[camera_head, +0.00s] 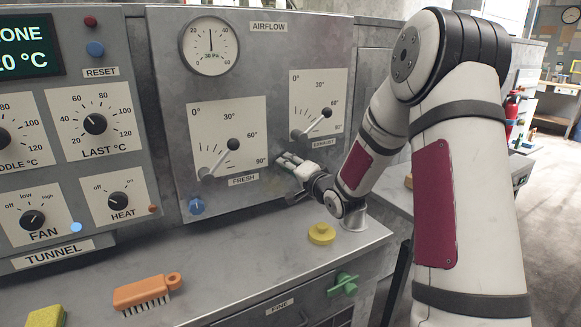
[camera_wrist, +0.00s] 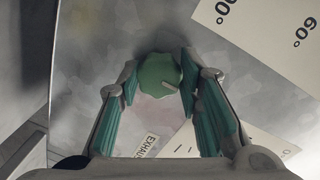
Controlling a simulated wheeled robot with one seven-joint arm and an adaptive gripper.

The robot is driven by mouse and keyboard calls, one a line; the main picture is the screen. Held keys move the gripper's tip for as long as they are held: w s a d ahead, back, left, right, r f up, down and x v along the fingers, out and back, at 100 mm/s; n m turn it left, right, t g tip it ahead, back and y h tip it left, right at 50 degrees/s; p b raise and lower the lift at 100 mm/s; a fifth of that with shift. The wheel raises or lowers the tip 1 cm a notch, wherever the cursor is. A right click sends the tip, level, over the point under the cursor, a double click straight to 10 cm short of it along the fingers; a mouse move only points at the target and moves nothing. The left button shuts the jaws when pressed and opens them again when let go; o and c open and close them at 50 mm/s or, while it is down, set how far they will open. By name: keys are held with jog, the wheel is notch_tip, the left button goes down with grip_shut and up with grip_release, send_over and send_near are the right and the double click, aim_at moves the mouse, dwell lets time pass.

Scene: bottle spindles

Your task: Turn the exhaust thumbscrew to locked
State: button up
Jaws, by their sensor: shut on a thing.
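The exhaust thumbscrew (camera_wrist: 158,74) is a green lobed knob with a short pale mark on its face, in the upper middle of the wrist view. My gripper (camera_wrist: 160,88) has its green-padded fingers on either side of it and is shut on it. In the head view my gripper (camera_head: 284,160) reaches the airflow panel below the exhaust dial (camera_head: 318,90), and hides the thumbscrew. The EXHAUST label (camera_wrist: 148,146) shows between the fingers in the wrist view. I cannot read a locked marking.
The exhaust lever (camera_head: 313,125) and fresh lever (camera_head: 220,160) stick out from the panel (camera_head: 170,110). A blue knob (camera_head: 197,206) sits below the fresh dial. A yellow knob-like piece (camera_head: 321,233), an orange brush (camera_head: 147,291) and a sponge (camera_head: 46,316) lie on the ledge.

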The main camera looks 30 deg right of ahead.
jog(key=shift+f, duration=0.1)
jog(key=o, duration=1.1)
jog(key=s, duration=0.8)
jog(key=s+r, duration=0.1)
jog(key=s, duration=0.3)
jog(key=shift+d, duration=0.25)
jog(key=shift+a, duration=0.1)
